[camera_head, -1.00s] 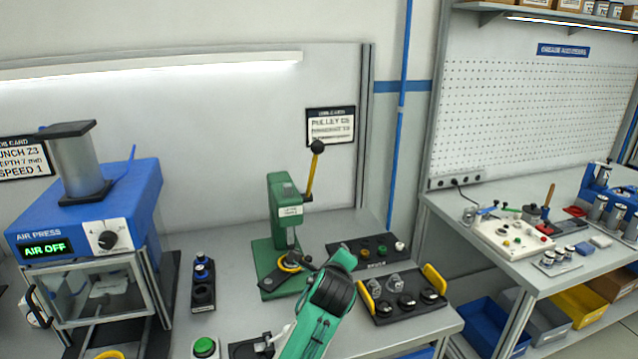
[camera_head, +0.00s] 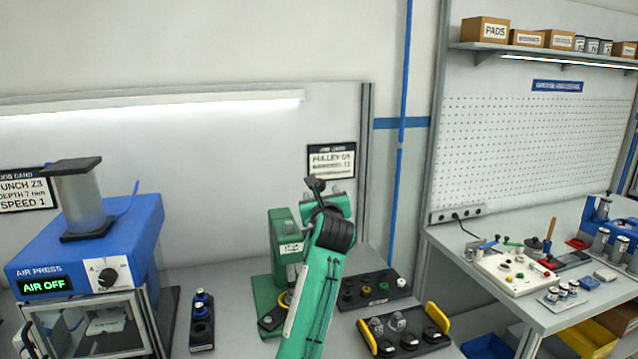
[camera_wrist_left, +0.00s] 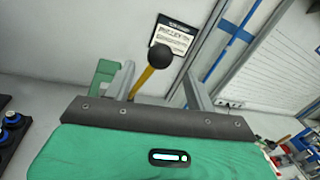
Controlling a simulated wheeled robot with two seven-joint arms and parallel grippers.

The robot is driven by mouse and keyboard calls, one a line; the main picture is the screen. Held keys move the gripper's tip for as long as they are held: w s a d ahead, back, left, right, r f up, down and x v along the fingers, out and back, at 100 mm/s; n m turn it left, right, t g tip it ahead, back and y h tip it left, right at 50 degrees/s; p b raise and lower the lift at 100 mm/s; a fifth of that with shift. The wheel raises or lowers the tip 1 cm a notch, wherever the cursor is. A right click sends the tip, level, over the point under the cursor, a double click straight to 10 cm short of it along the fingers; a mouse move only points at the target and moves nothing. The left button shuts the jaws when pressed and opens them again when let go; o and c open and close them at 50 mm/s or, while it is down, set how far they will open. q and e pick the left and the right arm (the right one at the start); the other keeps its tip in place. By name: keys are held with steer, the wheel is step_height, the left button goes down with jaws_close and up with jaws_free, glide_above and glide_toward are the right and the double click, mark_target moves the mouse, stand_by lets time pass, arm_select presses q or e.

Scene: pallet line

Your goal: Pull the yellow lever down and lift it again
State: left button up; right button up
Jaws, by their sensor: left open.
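The green press (camera_head: 285,245) stands on the bench, partly hidden behind my left arm. Its yellow lever is raised; in the wrist view its yellow shaft (camera_wrist_left: 143,82) and black ball knob (camera_wrist_left: 160,57) show upright, between the fingers as seen there. In the head view the shaft is hidden by my arm, and the dark knob (camera_head: 316,183) shows at the fingertips. My left gripper (camera_head: 323,190) is open at the lever's upper end; its two fingers show apart in the wrist view (camera_wrist_left: 160,84). I cannot tell whether they touch the lever. My right gripper is not in view.
A blue air press (camera_head: 90,245) reading AIR OFF stands at left, with a black holder (camera_head: 202,322) beside it. A black tray with yellow handles (camera_head: 405,335) and a dark block with buttons (camera_head: 375,288) lie right of the arm. A second bench (camera_head: 520,300) is at right.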

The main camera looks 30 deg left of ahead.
mark_target(320, 188)
arm_select(q)
steer(key=p+x, duration=0.1)
steer(key=x, duration=0.4)
steer(key=shift+w+a+r, duration=0.1)
steer(key=shift+w+a, duration=0.1)
steer(key=shift+w, duration=0.05)
steer(key=shift+w+a, duration=0.45)
steer(key=shift+w, duration=0.1)
